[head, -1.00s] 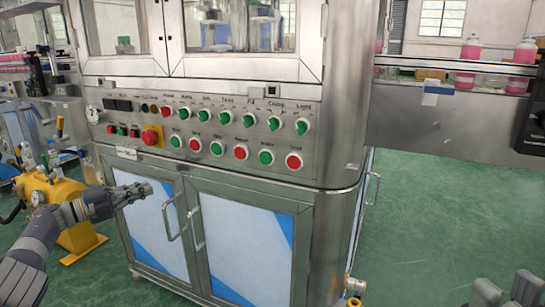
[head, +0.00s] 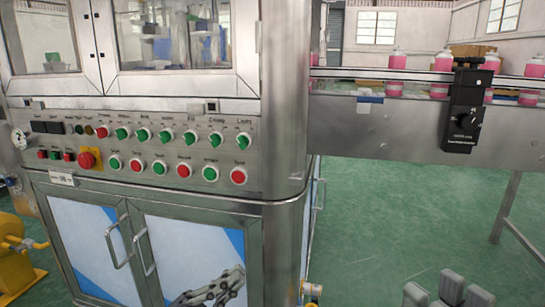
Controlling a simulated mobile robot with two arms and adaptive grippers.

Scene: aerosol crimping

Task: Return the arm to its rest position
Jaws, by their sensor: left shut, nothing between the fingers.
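My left gripper (head: 238,278) shows at the bottom of the head view, in front of the lower doors of the steel machine cabinet (head: 285,225). Its fingers are shut with nothing between them, and they point up and to the right. The rest of the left arm is cut off by the bottom edge. Grey parts of what looks like my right gripper (head: 450,288) stick up at the bottom right. Only their tops show, so its opening cannot be told.
A control panel (head: 150,150) with several buttons and knobs faces me. Door handles (head: 118,243) stick out. A conveyor (head: 400,125) with pink bottles (head: 396,75) extends right, with a black device (head: 463,110) on it. Yellow equipment (head: 15,255) stands left. Green floor (head: 390,230) is open at right.

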